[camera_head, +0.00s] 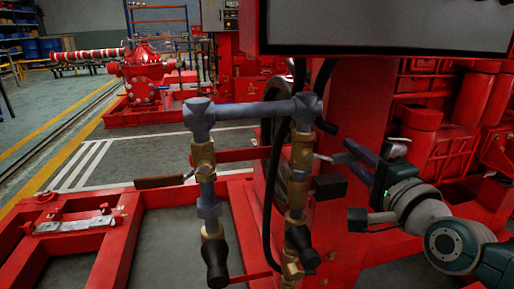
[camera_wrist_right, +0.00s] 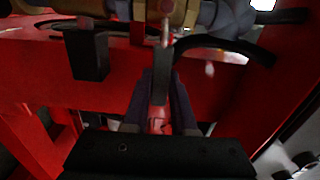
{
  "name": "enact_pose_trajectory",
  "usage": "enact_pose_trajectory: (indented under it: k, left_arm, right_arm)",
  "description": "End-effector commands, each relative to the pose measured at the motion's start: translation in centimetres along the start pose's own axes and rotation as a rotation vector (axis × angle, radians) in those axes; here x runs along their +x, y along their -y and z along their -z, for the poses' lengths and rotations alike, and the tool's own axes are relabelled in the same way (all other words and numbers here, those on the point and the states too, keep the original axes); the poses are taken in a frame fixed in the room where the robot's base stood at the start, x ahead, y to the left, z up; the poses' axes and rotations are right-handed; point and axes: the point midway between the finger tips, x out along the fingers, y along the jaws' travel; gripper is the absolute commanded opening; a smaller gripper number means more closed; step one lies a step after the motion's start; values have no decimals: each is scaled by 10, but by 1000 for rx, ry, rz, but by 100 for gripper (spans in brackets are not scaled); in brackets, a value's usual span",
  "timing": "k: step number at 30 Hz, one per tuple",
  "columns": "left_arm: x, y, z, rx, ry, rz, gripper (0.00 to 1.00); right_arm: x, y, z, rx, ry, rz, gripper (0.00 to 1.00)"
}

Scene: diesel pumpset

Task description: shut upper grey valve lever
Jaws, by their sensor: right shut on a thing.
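The upper grey valve lever (camera_head: 323,157) sticks out to the right from a brass valve (camera_head: 302,153) on the right-hand vertical pipe. My right gripper (camera_head: 346,156) reaches in from the right and its fingers are at the lever's outer end. In the right wrist view the lever (camera_wrist_right: 160,86) runs down from the brass valve (camera_wrist_right: 180,12) to between the fingers of my right gripper (camera_wrist_right: 160,100), which is shut on it. My left gripper is in neither view.
A black block-like handle (camera_head: 330,187) sits just below the gripper; it also shows in the wrist view (camera_wrist_right: 87,55). Black-handled valves (camera_head: 215,262) hang lower, and a brown lever (camera_head: 160,182) points left. A red post and black hoses stand close behind. Open floor lies left.

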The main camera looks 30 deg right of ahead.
Motion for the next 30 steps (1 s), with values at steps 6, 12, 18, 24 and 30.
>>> enact_pose_trajectory:
  k: [6, 12, 18, 24, 30]
  left_arm:
    - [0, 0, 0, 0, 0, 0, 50]
    - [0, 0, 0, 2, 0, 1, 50]
    - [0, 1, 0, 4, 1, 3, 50]
    - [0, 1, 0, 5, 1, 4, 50]
    - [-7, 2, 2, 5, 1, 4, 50]
  right_arm:
    - [0, -1, 0, -1, 1, -2, 0]
    - [0, 0, 0, -2, 1, -2, 37]
    - [0, 0, 0, -2, 1, -1, 55]
    - [0, 0, 0, -2, 1, -1, 55]
    - [-19, 0, 0, -2, 1, -5, 55]
